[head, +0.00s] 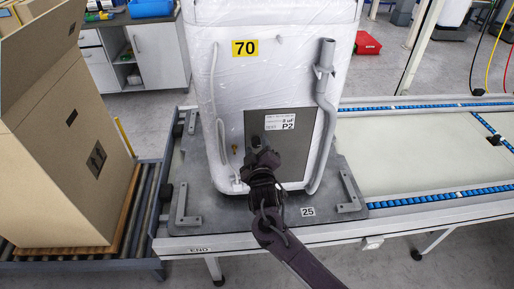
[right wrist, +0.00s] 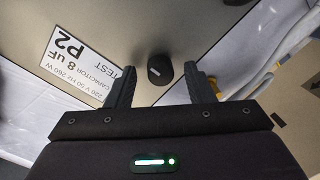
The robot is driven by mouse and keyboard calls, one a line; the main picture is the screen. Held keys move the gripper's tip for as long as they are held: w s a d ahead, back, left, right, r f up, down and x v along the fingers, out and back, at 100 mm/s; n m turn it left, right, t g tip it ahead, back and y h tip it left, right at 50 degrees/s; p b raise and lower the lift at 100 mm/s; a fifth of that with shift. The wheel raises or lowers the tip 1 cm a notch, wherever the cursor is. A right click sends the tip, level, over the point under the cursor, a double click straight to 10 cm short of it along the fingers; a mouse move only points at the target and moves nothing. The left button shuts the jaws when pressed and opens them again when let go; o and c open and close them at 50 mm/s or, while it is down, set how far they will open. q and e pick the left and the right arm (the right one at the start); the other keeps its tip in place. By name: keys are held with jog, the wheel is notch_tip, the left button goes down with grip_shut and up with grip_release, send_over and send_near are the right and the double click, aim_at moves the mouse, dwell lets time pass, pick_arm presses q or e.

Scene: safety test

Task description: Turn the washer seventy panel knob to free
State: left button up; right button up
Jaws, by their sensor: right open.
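The washer (head: 275,90) is white, wears a yellow "70" label (head: 245,48) and stands upright on a grey plate. Its grey panel (head: 300,152) carries a white "P2" sticker (head: 280,122), which also shows upside down in the right wrist view (right wrist: 75,55). In the right wrist view a round black knob (right wrist: 160,69) with a small light mark stands out from the panel. My right gripper (right wrist: 157,82) is open, with its fingertips on either side of the knob and apart from it. In the head view my right gripper (head: 262,155) covers the panel's lower left. My left gripper is out of view.
A large cardboard box (head: 75,140) stands on the roller conveyor at the left. A grey bent pipe (head: 324,110) runs down the washer right of the panel, and a thin white hose (head: 222,150) hangs left of it. The conveyor (head: 420,150) at the right is empty.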

jog(key=s+d+b, duration=0.1)
jog(key=s, duration=0.6)
jog(key=shift+s+d+r, duration=0.2)
jog(key=shift+s+r, duration=0.05)
jog(key=shift+r, duration=0.05)
jog(key=shift+f, duration=0.1)
jog(key=s+d+f+m+g+h, duration=0.15)
jog(key=d+f, duration=0.25)
jog(key=f, duration=0.7)
jog(key=s+d+f+g, duration=0.2)
jog(key=d+f+g, duration=0.15)
jog(key=f, duration=0.75)
jog(key=s+d+f+m+g+h, duration=0.1)
jog(key=s+d+f+g, duration=0.1)
jog(key=s+d+f, duration=0.4)
jog(key=s+d+f+m+g, duration=0.1)
jog(key=s+d+f, duration=0.15)
jog(key=f, duration=0.65)
jog(key=s+d+f+m+g, duration=0.1)
jog(key=s+f, duration=0.4)
jog(key=s, duration=0.6)
jog(key=s+d+f+m+g, duration=0.2)
jog(key=s+d+f+g, duration=0.2)
jog(key=s, duration=0.8)
jog(key=s+d+f+m+g, duration=0.2)
jog(key=s+d+f, duration=0.3)
jog(key=s+f, duration=0.3)
jog(key=s, duration=0.4)
jog(key=shift+d+g, duration=0.4)
